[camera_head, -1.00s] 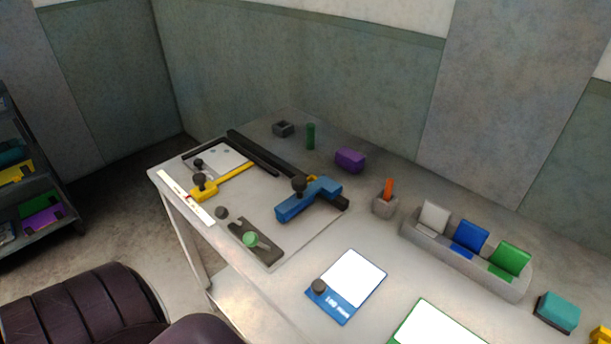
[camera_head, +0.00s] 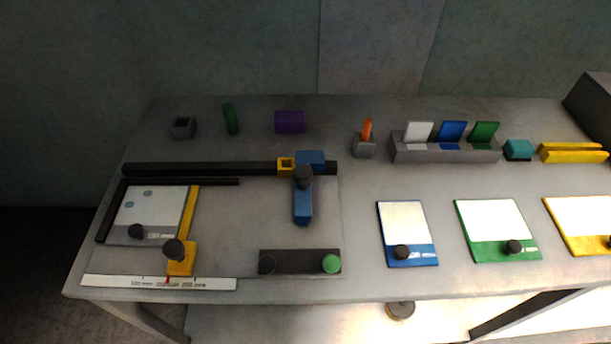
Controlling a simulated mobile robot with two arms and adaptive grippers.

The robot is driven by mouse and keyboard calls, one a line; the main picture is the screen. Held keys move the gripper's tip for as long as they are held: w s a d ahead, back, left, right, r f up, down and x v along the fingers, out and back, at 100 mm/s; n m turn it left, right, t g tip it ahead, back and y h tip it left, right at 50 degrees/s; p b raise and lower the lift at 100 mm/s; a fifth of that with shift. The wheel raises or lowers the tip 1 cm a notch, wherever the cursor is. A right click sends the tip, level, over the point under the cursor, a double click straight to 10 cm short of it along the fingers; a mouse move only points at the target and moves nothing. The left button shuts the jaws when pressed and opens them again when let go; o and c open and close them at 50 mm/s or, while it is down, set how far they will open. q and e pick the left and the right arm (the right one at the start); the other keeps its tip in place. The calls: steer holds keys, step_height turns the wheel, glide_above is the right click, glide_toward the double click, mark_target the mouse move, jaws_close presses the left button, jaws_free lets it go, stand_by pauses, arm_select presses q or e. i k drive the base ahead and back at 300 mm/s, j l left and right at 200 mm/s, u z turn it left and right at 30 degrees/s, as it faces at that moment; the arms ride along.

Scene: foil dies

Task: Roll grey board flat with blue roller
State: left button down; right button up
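A light board with a grey lower strip, which I take for the grey board (camera_head: 150,208), lies at the left of the table inside a black corner frame. It has a black knob and two pale blue spots. Whether it is flat or bulged is too small to tell. The blue roller (camera_head: 303,205), a blue block with a black knob, sits at the right end of a long black rail (camera_head: 200,169), apart from the board. A yellow bar (camera_head: 188,215) with a black-knobbed block lies along the board's right edge. Neither of my grippers is in view.
Blue (camera_head: 403,222), green (camera_head: 492,220) and yellow-edged (camera_head: 585,215) boards lie to the right. A grey rack (camera_head: 445,152) holds three coloured cards at the back. A dark strip with a green button (camera_head: 331,263) is at the front. The surface between yellow bar and roller is clear.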

mark_target(307, 162)
steer(key=k+l, duration=0.15)
steer(key=k, duration=0.3)
steer(key=k+l, duration=0.15)
steer(key=k, duration=0.3)
